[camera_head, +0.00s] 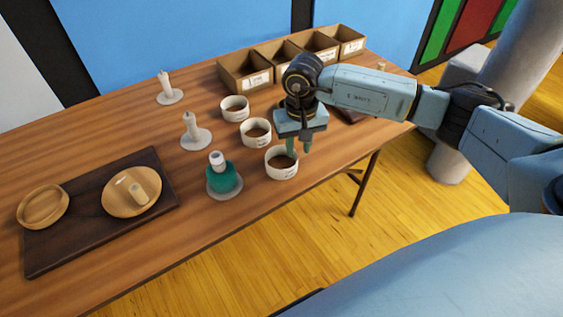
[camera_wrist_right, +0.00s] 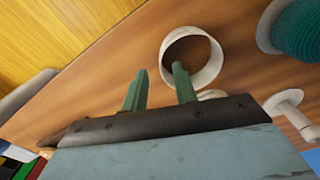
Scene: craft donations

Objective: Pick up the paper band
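Three white paper bands stand on the wooden table in the head view: a near one (camera_head: 282,175), a middle one (camera_head: 247,138) and a far one (camera_head: 228,115). My right gripper (camera_head: 298,147) is open and points down at the near band. In the right wrist view its green fingers (camera_wrist_right: 158,82) are apart. One fingertip overlaps the opening of a band (camera_wrist_right: 217,60); the other is outside its rim. Nothing is seen held between them. I cannot tell whether the fingers touch the band or how far down they reach. My left gripper is not in view.
A green-wound spool (camera_head: 224,180) stands left of the near band. Two bare white spindles (camera_head: 195,138) (camera_head: 168,94) stand farther back. A dark board (camera_head: 88,228) carries two wooden dishes, one holding a small cylinder. Labelled cardboard boxes (camera_head: 245,80) line the back. The table's front edge is close.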

